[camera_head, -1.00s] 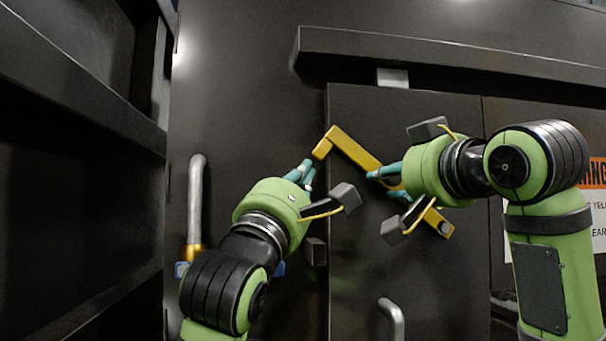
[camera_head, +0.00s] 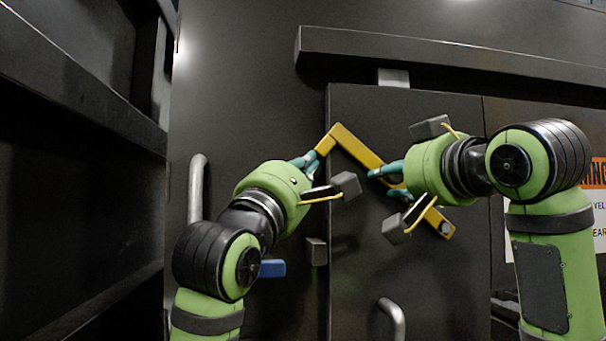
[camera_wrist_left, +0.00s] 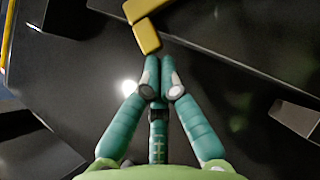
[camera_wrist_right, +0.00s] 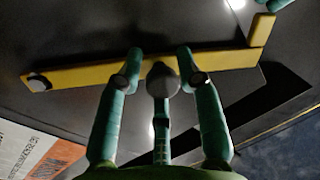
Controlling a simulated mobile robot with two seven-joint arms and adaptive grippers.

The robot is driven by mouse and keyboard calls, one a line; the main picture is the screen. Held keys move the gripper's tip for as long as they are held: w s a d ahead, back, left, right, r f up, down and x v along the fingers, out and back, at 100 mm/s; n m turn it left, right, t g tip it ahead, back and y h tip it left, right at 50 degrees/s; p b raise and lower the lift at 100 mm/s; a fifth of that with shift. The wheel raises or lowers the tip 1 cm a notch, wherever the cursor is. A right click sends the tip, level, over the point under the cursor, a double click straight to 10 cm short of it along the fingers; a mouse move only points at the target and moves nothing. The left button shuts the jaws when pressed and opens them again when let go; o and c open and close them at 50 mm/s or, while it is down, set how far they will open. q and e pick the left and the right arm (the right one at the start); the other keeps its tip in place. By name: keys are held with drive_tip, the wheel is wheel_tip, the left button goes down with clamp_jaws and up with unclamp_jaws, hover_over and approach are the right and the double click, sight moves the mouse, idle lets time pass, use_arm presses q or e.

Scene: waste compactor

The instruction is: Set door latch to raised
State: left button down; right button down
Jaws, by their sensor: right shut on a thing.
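The door latch (camera_head: 358,150) is a yellow bar with a short bent end, slanting on the dark door from upper left down to a round bolt at lower right. It also shows in the right wrist view (camera_wrist_right: 85,76). My right gripper (camera_head: 384,172) is shut on the middle of the bar, with its fingers at the bar in the right wrist view (camera_wrist_right: 160,68). My left gripper (camera_head: 308,161) is shut and empty just beside the bent end. In the left wrist view its fingertips (camera_wrist_left: 160,78) are together below that end (camera_wrist_left: 146,36); I cannot tell if they touch it.
A grey handle (camera_head: 397,318) stands out low on the door. A grey pipe handle (camera_head: 196,190) and a blue piece (camera_head: 271,268) lie left, near my left arm. A dark beam (camera_head: 430,55) juts above the door. A warning sign (camera_head: 598,195) is at right.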

drive_tip(key=c, duration=1)
unclamp_jaws()
drive_tip(key=shift+a, duration=0.25)
drive_tip(key=shift+d, duration=0.1)
